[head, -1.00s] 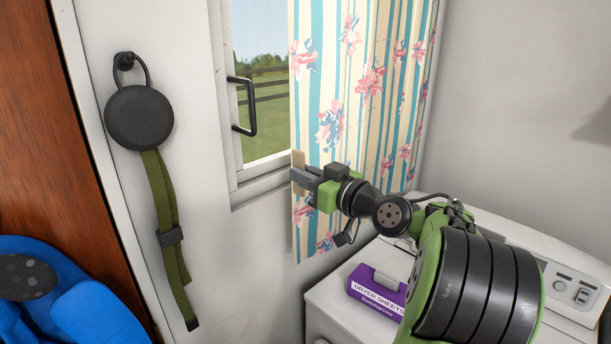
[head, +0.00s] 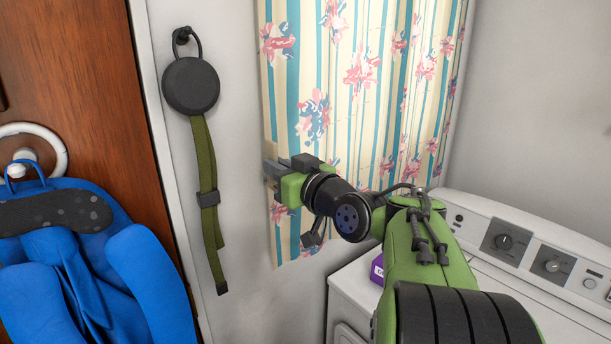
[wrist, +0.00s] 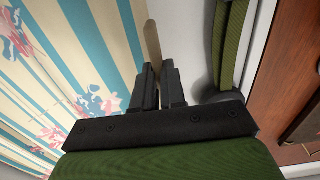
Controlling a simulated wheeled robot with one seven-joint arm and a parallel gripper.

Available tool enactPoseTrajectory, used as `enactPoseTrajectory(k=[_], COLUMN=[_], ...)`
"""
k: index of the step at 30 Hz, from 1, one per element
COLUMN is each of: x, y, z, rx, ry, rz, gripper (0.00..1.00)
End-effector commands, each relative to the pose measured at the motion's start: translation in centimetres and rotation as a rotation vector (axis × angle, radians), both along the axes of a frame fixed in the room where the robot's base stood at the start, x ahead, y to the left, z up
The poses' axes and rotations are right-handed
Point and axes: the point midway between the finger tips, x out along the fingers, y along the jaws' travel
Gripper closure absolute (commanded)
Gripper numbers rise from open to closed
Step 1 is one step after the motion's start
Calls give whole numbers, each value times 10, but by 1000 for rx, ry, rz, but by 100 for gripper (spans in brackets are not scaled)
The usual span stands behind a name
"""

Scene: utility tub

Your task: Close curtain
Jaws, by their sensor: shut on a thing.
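The floral striped curtain (head: 345,110) hangs over the window and covers it in the head view. Its left edge is at my gripper. My gripper (head: 272,172) is shut on the curtain's left edge, low on the cloth. In the wrist view my gripper (wrist: 155,82) has its two fingers close together with a thin tan strip of the edge between them. The curtain (wrist: 70,65) spreads out on the left of that view. The window and its handle are hidden behind the cloth.
A black round holder with a green strap (head: 191,88) hangs on the wall left of the curtain. A wooden door (head: 75,60) with a blue garment (head: 95,250) is further left. A white appliance (head: 470,215) and a purple box (head: 377,268) are at the right.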

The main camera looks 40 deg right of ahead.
Motion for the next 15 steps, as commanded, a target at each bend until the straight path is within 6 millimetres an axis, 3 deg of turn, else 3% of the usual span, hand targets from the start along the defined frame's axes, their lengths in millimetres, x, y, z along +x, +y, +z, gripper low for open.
enactPoseTrajectory(k=[1, 6, 15], x=[0, 0, 0], y=[12, 31, 38], z=[-3, -1, 0], rx=[-2, 2, 4], ry=[0, 2, 4], rz=[7, 6, 6], gripper=[100, 100, 100])
